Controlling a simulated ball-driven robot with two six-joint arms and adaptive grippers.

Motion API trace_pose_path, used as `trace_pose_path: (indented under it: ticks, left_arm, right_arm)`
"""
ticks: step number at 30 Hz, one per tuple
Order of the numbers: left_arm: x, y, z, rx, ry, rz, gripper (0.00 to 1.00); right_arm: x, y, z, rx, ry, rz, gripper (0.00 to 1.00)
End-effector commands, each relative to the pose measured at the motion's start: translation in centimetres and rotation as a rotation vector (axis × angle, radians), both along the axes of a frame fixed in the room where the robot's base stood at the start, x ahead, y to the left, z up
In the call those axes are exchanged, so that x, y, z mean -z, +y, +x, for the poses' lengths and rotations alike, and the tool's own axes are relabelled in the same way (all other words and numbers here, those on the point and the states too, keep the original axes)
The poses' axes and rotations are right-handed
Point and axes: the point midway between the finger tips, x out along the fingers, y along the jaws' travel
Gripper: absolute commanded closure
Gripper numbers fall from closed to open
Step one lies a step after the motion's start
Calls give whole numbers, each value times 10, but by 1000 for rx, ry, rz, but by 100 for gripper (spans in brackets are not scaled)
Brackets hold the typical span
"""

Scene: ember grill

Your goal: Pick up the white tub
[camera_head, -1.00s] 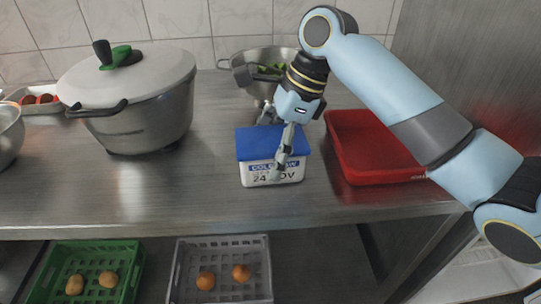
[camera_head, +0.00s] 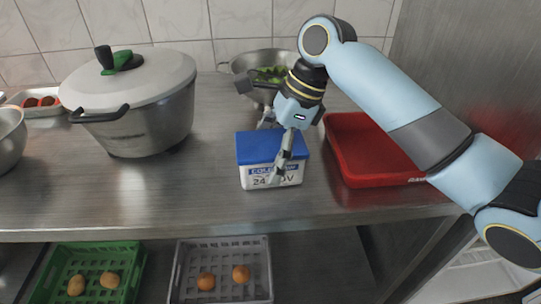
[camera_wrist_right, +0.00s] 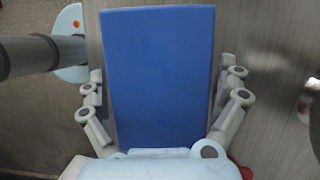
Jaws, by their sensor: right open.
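The white tub (camera_head: 258,178) with a blue lid and a printed label stands upright on the steel counter, in the middle of the head view. Its blue lid (camera_wrist_right: 160,75) fills the middle of the right wrist view. My right gripper (camera_head: 270,150) is open and reaches down over the tub, one finger in front of it and one behind. In the right wrist view its fingers (camera_wrist_right: 160,108) stand on both sides of the lid, with a narrow gap at each side. The front finger hides part of the label. My left gripper is not in view.
A red tray (camera_head: 345,165) stands close to the right of the tub. A large lidded pot (camera_head: 150,120) is to the left. A metal bowl with greens (camera_head: 240,62) is behind. The counter's front edge is near; crates (camera_head: 222,290) sit below.

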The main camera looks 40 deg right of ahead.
Motion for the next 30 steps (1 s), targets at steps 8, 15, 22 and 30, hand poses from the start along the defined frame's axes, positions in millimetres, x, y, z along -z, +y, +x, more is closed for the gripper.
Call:
trace_pose_path:
  ticks: [8,15,22,30]
  left_arm:
    - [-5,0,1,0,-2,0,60]
    - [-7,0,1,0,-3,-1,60]
    - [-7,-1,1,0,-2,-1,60]
    - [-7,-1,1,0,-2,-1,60]
  right_arm:
    - [1,0,0,0,0,-1,0]
    - [2,0,0,-1,-1,-1,0]
    - [2,0,0,-1,0,-1,5]
    - [2,0,0,0,0,-1,41]
